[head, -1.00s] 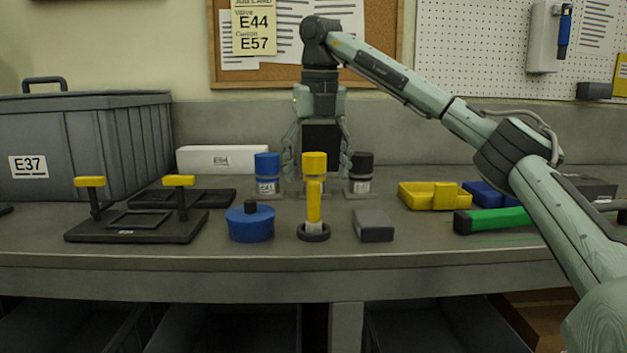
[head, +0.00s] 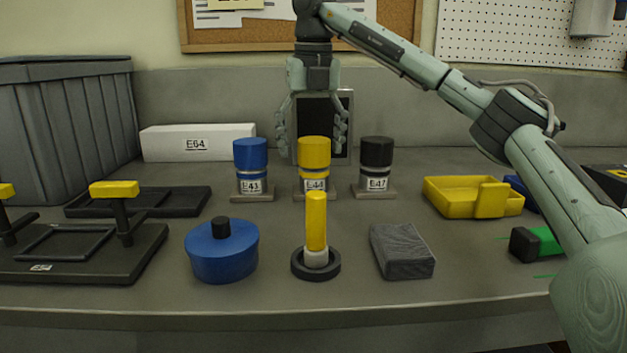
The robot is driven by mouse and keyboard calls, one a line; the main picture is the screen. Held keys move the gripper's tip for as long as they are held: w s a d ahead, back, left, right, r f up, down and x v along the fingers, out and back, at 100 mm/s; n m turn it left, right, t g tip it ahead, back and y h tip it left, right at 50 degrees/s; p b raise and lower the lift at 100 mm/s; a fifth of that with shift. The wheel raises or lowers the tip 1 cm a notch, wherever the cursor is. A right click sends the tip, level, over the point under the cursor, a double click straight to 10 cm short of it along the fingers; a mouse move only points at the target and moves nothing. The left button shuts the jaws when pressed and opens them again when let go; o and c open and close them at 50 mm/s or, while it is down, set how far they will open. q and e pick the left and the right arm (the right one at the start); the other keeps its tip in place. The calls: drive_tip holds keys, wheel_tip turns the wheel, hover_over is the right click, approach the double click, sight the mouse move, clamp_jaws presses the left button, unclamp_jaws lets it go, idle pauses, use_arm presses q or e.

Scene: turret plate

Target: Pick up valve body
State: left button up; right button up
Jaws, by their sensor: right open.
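Three valve bodies stand in a row on the bench: one with a blue top labelled E43 (head: 250,160), one with a yellow top labelled E44 (head: 314,155), and one with a black top labelled E47 (head: 376,155). Each stands on a small grey base. My right gripper (head: 312,140) points down with its fingers spread, empty, over and apparently behind the yellow-topped valve. The valve's top overlaps the space between the fingertips, and I see no contact. A yellow upright cylinder (head: 316,222) in a dark ring hides part of the E44 base. My left gripper is out of view.
A blue lidded pot (head: 222,252) and a grey block (head: 402,250) lie in front. The black clamp plate (head: 120,255) is left, the yellow tray (head: 450,198) right. A white box E64 (head: 198,143) and a dark panel (head: 345,110) stand behind.

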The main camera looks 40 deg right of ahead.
sight(313, 171)
drive_tip(key=f, duration=0.3)
drive_tip(key=shift+w+d+f, duration=0.1)
drive_tip(key=shift+d+f, duration=0.05)
drive_tip(key=shift+d, duration=0.25)
wheel_tip(313, 171, down, 2)
drive_tip(key=shift+w+d+f, duration=0.15)
drive_tip(key=shift+f, duration=0.3)
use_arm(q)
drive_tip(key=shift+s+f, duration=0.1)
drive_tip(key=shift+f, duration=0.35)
use_arm(e)
drive_tip(key=shift+c, duration=0.2)
drive_tip(key=shift+w+r, duration=0.1)
clamp_jaws()
